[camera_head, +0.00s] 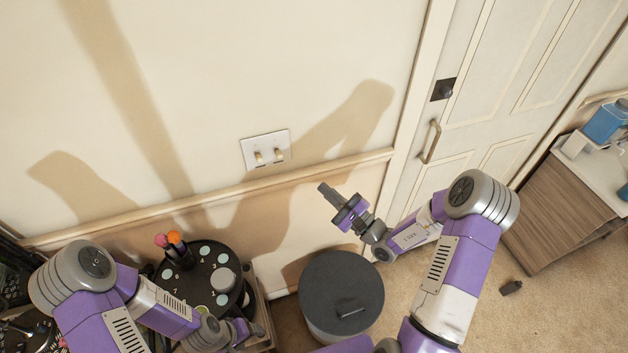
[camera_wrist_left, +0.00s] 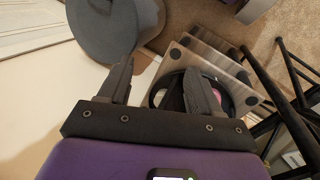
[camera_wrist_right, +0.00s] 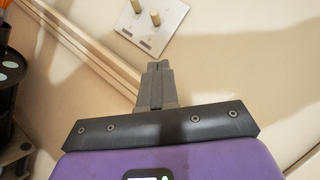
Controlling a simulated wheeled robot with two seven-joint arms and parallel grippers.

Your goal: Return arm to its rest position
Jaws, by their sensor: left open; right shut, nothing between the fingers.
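My right gripper (camera_head: 326,190) is raised in front of the wall, below and right of the light switch plate (camera_head: 265,149) in the head view. In the right wrist view its fingers (camera_wrist_right: 157,75) are together and empty, with the switch plate (camera_wrist_right: 152,25) ahead of them and apart from them. My left gripper (camera_head: 256,330) is low at the left, beside the round black table in the head view, and its fingers are hard to make out there. In the left wrist view its fingers (camera_wrist_left: 158,88) are spread apart, with nothing held between them.
A black round-topped table (camera_head: 200,262) with marker pens (camera_head: 174,239) stands by my left arm. A dark-lidded bin (camera_head: 341,290) stands below my right gripper. A closed door (camera_head: 480,110) and wooden cabinet (camera_head: 565,200) are at the right. Carpet (camera_head: 545,315) is partly clear.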

